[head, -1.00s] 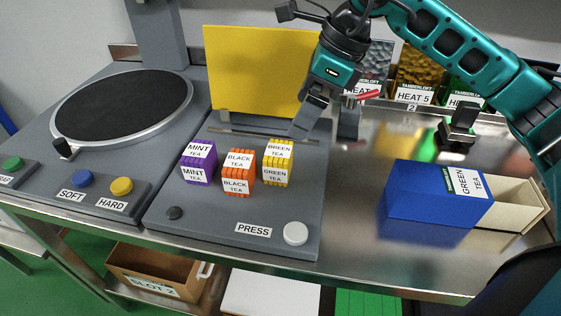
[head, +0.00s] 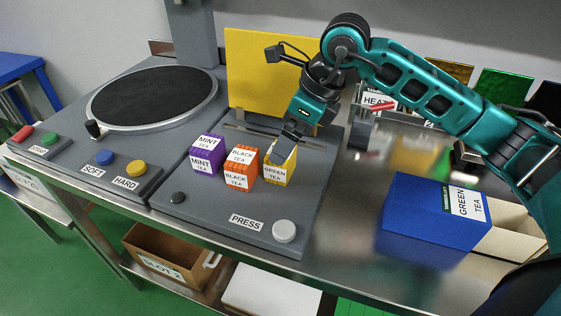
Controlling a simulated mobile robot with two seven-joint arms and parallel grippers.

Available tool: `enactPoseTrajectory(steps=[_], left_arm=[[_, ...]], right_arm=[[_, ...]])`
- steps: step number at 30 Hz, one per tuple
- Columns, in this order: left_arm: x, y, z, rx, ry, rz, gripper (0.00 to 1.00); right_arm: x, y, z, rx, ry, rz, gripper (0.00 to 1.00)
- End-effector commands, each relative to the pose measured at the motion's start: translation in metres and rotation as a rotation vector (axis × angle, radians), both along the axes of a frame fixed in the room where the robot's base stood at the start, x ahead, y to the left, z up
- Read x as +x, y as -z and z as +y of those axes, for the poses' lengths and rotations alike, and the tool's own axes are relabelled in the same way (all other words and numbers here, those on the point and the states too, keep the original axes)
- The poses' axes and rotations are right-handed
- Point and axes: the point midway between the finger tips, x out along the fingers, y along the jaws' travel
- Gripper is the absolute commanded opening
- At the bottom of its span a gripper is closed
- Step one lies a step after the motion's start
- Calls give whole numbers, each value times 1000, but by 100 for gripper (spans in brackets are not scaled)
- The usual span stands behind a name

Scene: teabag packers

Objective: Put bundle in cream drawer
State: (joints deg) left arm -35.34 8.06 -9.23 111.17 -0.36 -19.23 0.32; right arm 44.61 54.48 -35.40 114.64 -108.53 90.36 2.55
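The yellow bundle (head: 277,174) labelled GREEN TEA stands on the grey press plate, to the right of the orange BLACK TEA bundle (head: 240,168) and the purple MINT TEA bundle (head: 206,155). My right gripper (head: 285,152) reaches down over the yellow bundle and hides its upper part. I cannot tell whether its fingers are closed on it. A blue box (head: 415,210) labelled GREEN TEA lies on the metal table, with its cream drawer (head: 508,232) pulled out to the right. My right arm hides part of the drawer. My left gripper is not in view.
The grey press base (head: 265,213) carries a white button (head: 285,231) and a yellow back panel (head: 255,75). A black turntable (head: 155,95) is at the left. Bare metal table lies between the press and the blue box. Boxes line the back right.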

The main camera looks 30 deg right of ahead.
Motion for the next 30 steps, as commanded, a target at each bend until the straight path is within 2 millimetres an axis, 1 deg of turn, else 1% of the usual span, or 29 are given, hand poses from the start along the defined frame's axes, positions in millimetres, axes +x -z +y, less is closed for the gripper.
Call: enactPoseTrajectory(steps=[1, 8, 12, 16, 19, 25, 26, 30], left_arm=[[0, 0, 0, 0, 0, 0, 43], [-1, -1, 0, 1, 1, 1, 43], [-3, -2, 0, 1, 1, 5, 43], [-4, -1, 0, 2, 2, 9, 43], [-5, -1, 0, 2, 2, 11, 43], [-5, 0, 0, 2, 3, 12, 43], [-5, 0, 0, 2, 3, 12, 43], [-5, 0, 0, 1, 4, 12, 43]], right_arm=[[2, 7, 2, 2, 0, 3, 98], [6, 23, 7, 1, -1, 2, 98], [11, 43, 14, 2, -2, 5, 98], [16, 58, 18, 2, 0, 1, 98], [18, 63, 19, 1, 0, 0, 98], [18, 64, 19, 1, 0, -1, 98], [18, 64, 19, 1, 0, -1, 96], [18, 63, 19, 0, 0, -1, 83]])
